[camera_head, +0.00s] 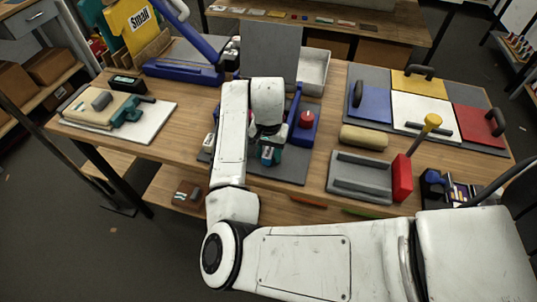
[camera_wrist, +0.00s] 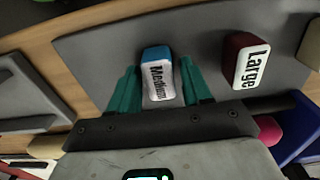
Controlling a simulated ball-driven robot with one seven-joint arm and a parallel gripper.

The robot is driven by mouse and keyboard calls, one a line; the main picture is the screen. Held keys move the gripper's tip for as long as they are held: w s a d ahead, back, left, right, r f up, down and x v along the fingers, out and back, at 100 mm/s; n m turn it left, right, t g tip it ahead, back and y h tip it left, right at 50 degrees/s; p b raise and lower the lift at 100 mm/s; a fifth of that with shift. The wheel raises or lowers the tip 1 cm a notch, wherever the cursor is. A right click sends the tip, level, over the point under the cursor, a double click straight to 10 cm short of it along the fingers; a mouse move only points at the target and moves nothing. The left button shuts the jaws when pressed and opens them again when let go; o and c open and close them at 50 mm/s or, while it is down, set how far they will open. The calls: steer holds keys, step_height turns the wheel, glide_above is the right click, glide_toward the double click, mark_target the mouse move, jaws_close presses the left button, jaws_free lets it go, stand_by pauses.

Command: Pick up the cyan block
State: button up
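The cyan block (camera_wrist: 157,55) shows in the wrist view, with a blue side and a white face labelled "Medium". It sits over the grey mat (camera_wrist: 100,55). My gripper (camera_wrist: 160,86) has teal fingers, one on each side of the block. The fingers are apart, with narrow gaps seeming to show beside the block, so I see no firm grip. In the head view my gripper (camera_head: 270,156) is low over the grey mat (camera_head: 288,172), and the block is mostly hidden by it.
A dark red block labelled "Large" (camera_wrist: 247,60) lies right of my gripper in the wrist view. In the head view, a blue stand with a red knob (camera_head: 307,119) is close right of my gripper. A grey tray (camera_head: 360,178) lies farther right. An upright grey panel (camera_head: 270,52) stands behind.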

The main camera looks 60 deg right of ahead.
steer(key=c, duration=0.7)
steer(key=shift+r, duration=0.2)
